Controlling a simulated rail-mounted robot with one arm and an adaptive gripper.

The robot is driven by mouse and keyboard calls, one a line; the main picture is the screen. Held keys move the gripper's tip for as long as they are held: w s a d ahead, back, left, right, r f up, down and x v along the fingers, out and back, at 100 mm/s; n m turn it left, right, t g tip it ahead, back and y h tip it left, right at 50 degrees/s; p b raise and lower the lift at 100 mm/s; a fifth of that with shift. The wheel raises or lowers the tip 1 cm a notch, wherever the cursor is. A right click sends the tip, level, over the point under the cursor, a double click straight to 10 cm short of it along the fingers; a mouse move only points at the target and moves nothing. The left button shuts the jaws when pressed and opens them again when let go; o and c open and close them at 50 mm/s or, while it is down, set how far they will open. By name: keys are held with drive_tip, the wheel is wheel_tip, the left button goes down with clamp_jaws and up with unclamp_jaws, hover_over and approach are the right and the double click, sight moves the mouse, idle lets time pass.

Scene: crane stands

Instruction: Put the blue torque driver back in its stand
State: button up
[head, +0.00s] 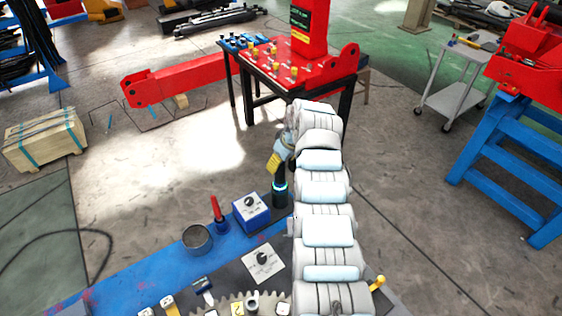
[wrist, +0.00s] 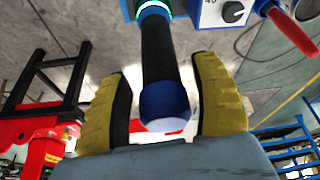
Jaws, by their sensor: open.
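The torque driver (wrist: 160,55) has a black grip and a blue rounded end cap. In the wrist view it lies between the two yellow fingers of my gripper (wrist: 163,78). The fingers are open, with a gap visible on each side of it. Its far end meets a stand with a glowing ring (wrist: 153,9). In the head view the driver's dark grip (head: 281,172) rises upright from the dark stand (head: 280,199) at the back edge of the blue bench. My gripper (head: 275,161) is at its top, coming from behind. How deep the driver sits is hidden.
A blue box with a dial (head: 251,210) and a red-handled tool (head: 216,208) in a blue holder stand left of the stand. A round metal cup (head: 197,238) is farther left. My arm hides the bench to the right. A red-topped table (head: 300,68) stands behind.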

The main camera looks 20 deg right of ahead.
drive_tip(key=shift+p+v, duration=0.65)
drive_tip(key=shift+v, duration=1.75)
drive_tip(key=v, duration=1.1)
drive_tip(key=shift+r, duration=0.35)
drive_tip(key=shift+s+r, duration=0.1)
drive_tip(key=shift+s, duration=0.1)
